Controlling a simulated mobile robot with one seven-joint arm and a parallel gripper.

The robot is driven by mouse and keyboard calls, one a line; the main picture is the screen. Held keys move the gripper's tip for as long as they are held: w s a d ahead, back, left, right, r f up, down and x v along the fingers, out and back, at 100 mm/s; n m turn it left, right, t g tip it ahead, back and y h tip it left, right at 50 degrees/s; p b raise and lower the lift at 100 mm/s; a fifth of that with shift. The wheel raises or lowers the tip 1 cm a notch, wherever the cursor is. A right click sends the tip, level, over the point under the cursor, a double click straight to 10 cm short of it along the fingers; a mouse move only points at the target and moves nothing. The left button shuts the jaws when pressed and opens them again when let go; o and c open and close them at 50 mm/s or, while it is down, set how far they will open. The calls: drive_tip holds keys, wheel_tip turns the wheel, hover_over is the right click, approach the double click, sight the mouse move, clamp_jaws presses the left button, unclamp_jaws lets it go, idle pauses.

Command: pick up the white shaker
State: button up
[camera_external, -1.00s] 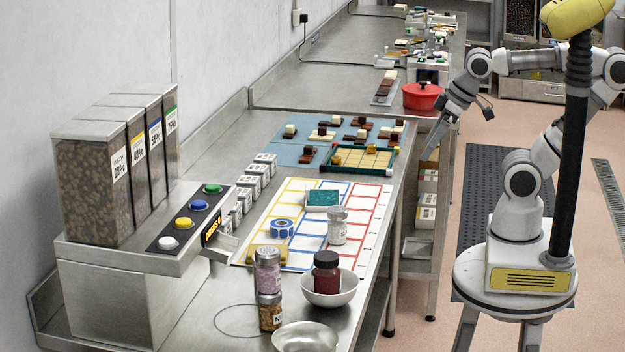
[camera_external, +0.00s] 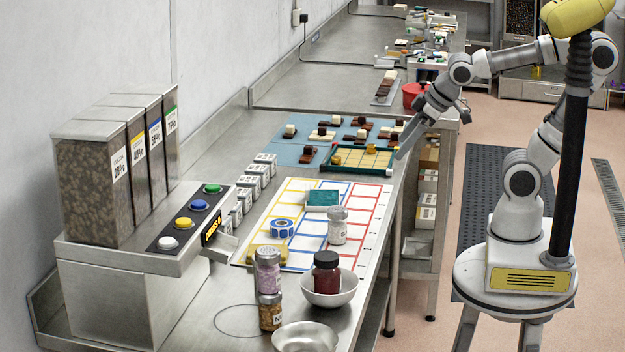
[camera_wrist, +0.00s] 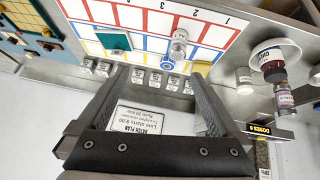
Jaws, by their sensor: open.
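The white shaker (camera_external: 337,226) is a clear jar with white contents and a metal cap. It stands upright on the gridded white board (camera_external: 375,195), and also shows in the wrist view (camera_wrist: 179,46) beyond my fingers. My gripper (camera_external: 401,152) is at the right edge of the bench near the green-framed tray, well behind the shaker and apart from it. In the wrist view my gripper (camera_wrist: 160,75) has its two fingers spread with nothing held between them.
A teal box (camera_external: 322,198), blue tape roll (camera_external: 281,228) and yellow item (camera_external: 267,253) lie on the board near the shaker. A bowl (camera_external: 345,291) holding a dark jar (camera_external: 326,270) stands in front.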

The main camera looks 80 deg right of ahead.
drive_tip(key=w+a+f+n+t+y, duration=0.1)
drive_tip(key=w+a+f+n, duration=0.15)
drive_tip(key=w, duration=0.45)
drive_tip(key=w+a+f+n+t+y, duration=0.1)
drive_tip(key=w+a+f+n+t, duration=0.15)
drive_tip(key=w, duration=0.55)
drive_tip(key=w+a+f+n+y, duration=0.1)
drive_tip(key=w+a+f+y, duration=0.2)
drive_tip(key=a, duration=0.5)
drive_tip(key=w+a+f+n+g+y, duration=0.1)
drive_tip(key=w+a+f+n+y, duration=0.1)
drive_tip(key=a+f, duration=0.3)
drive_tip(key=w+a+f+n+y, duration=0.1)
drive_tip(key=w+a+f+y, duration=0.3)
drive_tip(key=a, duration=0.7)
drive_tip(key=shift+a+f+g+y, duration=0.25)
drive_tip(key=shift+f+g+y, duration=0.1)
drive_tip(key=shift+f, duration=0.1)
drive_tip(key=shift+x, duration=2.75)
drive_tip(key=shift+s, duration=0.1)
drive_tip(key=c, duration=1.5)
